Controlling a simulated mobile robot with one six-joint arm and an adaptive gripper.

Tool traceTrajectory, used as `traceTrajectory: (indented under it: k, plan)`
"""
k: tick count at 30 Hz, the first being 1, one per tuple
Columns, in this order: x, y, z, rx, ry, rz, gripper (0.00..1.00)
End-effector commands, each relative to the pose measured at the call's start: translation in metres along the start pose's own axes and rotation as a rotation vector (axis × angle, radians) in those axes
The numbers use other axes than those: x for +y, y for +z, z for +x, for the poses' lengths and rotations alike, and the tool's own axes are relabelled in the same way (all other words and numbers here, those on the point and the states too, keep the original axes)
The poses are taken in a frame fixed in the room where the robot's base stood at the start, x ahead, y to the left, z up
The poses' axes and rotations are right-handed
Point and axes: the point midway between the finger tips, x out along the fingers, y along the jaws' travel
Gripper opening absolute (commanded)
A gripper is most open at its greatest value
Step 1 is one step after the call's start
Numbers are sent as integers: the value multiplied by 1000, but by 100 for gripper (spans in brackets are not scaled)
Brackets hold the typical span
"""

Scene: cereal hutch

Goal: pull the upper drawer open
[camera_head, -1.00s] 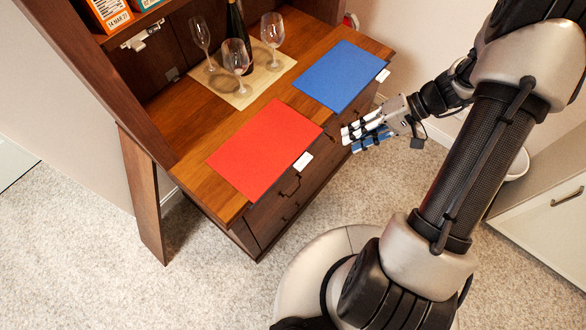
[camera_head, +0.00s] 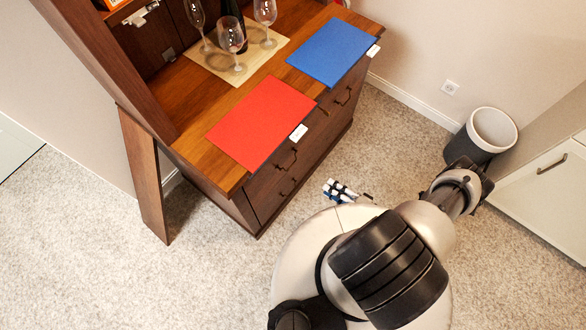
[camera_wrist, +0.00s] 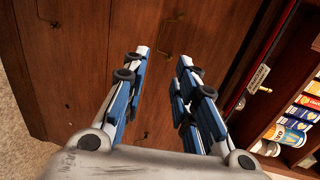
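The dark wood cabinet has its upper drawer (camera_head: 312,139) under the worktop, its front looking flush and closed. A dark handle (camera_head: 288,160) shows on the front below the red mat, with another handle (camera_head: 289,187) lower down. My gripper (camera_head: 341,190) is in front of the cabinet, low and apart from it, partly hidden by my arm. In the wrist view my gripper (camera_wrist: 163,70) has its blue and white fingers spread, with nothing between them. Wood fronts lie beyond them, with a brass-coloured handle (camera_wrist: 172,38) past the fingertips; I cannot tell which drawer it belongs to.
A red mat (camera_head: 262,122) and a blue mat (camera_head: 333,53) lie on the worktop, with wine glasses (camera_head: 231,36) and a bottle behind. A bin (camera_head: 490,132) stands at the right near a white cabinet (camera_head: 550,190).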

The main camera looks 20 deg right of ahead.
Motion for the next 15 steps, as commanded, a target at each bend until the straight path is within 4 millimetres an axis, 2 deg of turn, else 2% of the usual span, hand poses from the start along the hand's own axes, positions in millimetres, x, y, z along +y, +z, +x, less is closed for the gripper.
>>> traceTrajectory:
  k: [5,15]
  plan:
    - [2,2,13,1,-2,0,26]
    - [3,3,73,-4,-1,-1,26]
